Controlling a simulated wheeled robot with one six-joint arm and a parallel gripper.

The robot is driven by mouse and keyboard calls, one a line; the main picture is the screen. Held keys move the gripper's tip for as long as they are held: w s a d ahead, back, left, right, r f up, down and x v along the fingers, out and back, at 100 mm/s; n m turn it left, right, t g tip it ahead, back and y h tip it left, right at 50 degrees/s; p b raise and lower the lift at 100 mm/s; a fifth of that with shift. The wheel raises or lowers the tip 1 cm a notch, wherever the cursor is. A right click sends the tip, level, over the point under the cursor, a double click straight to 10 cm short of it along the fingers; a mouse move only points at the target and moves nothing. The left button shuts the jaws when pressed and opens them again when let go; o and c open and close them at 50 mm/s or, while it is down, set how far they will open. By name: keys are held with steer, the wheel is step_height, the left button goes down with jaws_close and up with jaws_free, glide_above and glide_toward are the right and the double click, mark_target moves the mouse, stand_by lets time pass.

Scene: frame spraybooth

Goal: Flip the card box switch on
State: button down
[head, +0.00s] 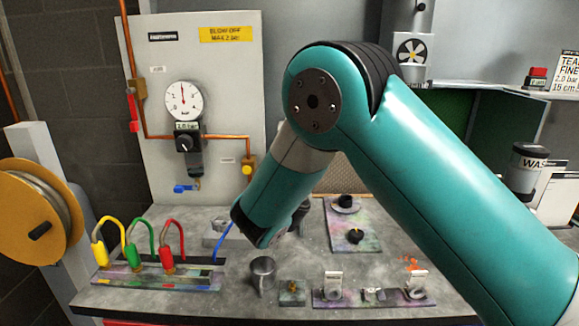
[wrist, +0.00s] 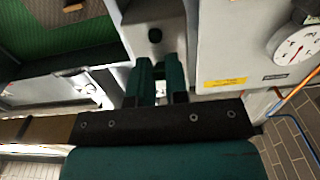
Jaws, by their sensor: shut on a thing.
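I cannot tell for sure whether this is the card box. My gripper (wrist: 160,64) has its two teal fingers in front of this box, just short of the knob in the picture. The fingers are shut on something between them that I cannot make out. My gripper is hidden behind my arm there.
A gauge board (head: 220,75) with a pressure gauge (head: 183,100) stands at left. A green booth (head: 490,115) is at right. The workbench (head: 215,295) holds coloured hose plugs (head: 168,260), a grey cup (head: 262,272) and several small fixtures. A hose reel (head: 38,210) is far left.

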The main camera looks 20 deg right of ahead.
steer(key=shift+r, duration=0.15)
steer(key=shift+r+g+y+p, duration=0.5)
steer(key=shift+g+p, duration=1.05)
steer(key=shift+p, duration=0.3)
steer(key=shift+r+g+y+p, duration=0.5)
steer(key=shift+g+p, duration=1)
steer(key=shift+p, duration=0.3)
steer(key=shift+r+g+y+p, duration=0.5)
steer(key=shift+g+p, duration=1.05)
steer(key=shift+p, duration=0.3)
steer(key=c, duration=1.1)
jaws_free()
